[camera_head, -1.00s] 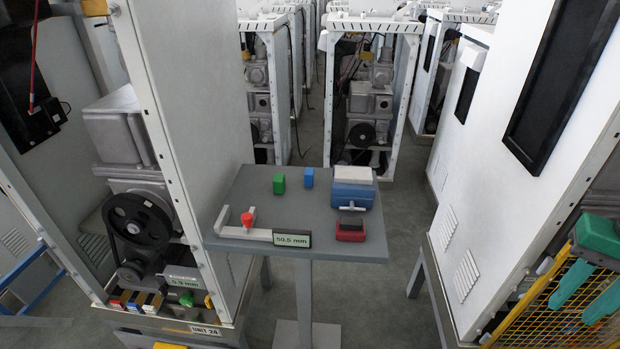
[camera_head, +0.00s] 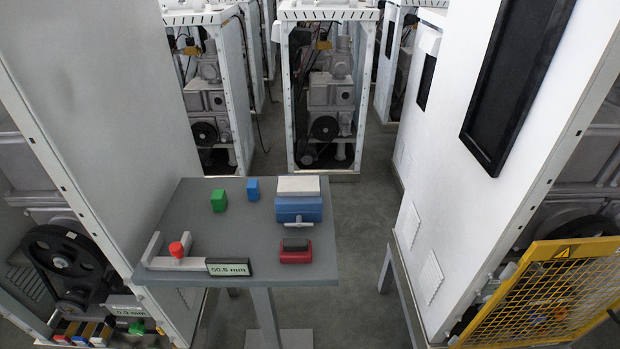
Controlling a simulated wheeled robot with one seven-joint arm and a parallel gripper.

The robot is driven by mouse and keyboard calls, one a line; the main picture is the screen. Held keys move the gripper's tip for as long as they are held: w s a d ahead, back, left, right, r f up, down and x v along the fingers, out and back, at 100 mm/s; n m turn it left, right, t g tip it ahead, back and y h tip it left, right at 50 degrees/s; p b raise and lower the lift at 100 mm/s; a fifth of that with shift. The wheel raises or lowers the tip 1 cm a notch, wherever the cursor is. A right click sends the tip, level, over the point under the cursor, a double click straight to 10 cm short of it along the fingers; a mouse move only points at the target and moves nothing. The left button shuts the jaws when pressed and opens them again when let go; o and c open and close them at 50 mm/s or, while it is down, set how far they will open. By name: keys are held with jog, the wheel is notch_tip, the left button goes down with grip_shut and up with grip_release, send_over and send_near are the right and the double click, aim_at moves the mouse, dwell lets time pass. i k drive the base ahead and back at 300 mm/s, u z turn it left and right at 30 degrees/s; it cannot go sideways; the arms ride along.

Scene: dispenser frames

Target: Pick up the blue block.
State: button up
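The small blue block (camera_head: 253,189) stands upright near the back edge of the grey table (camera_head: 208,228). A green block (camera_head: 219,201) stands to its left, with a gap between them. A larger blue box-shaped device with a pale top (camera_head: 299,206) stands to its right, also apart from it. My gripper is not in view.
A measuring fixture with a red knob (camera_head: 177,249) and a "50.5 mm" display (camera_head: 229,267) lies at the table's front left. A red item with a dark top (camera_head: 296,251) lies front right. White cabinets flank the table; a yellow mesh guard (camera_head: 545,295) stands at right.

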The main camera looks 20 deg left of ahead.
aim_at(253, 188)
jog(key=z, duration=0.15)
jog(key=k, duration=1.3)
jog(key=u, duration=0.45)
jog(key=i, duration=1.5)
